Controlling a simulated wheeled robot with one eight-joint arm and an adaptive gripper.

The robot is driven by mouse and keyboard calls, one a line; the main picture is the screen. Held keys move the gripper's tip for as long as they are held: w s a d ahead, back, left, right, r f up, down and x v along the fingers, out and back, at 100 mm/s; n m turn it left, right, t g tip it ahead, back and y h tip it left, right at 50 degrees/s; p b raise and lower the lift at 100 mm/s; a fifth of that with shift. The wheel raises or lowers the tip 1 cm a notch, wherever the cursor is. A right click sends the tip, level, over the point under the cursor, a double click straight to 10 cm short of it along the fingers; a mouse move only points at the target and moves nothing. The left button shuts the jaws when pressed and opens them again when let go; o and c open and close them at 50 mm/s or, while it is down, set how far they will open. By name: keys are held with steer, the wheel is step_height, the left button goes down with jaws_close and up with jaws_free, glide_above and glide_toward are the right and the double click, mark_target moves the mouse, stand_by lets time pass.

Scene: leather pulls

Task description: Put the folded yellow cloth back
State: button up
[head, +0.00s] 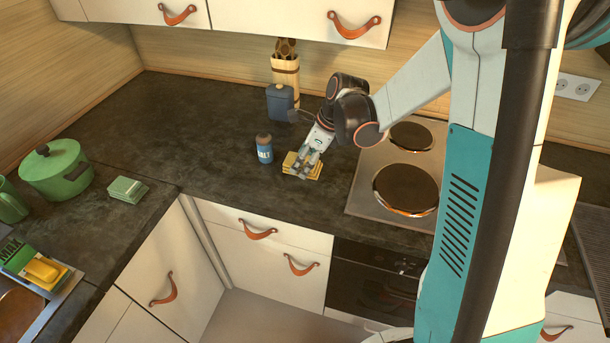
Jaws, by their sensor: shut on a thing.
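The folded yellow cloth (291,161) is at the dark counter near its front edge, just left of the hob. My gripper (309,167) reaches down onto it from above and is shut on it. The fingers cover part of the cloth. I cannot tell whether the cloth touches the counter or is slightly lifted.
A blue salt container (264,149) stands close to the left of the cloth. A blue canister (280,102) and a utensil holder (286,75) stand behind. The hob (364,187) lies right. A folded green cloth (127,190) and green pot (55,171) are left. The counter between is clear.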

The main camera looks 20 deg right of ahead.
mark_target(305, 181)
steer(key=shift+f+b, duration=0.65)
steer(key=shift+f, duration=1.7)
steer(key=shift+f, duration=0.2)
steer(key=o, duration=1.1)
steer(key=shift+r, duration=0.1)
steer(key=shift+r, duration=0.1)
steer(key=p+v, duration=0.3)
steer(key=v, duration=0.9)
steer(key=shift+a, duration=0.1)
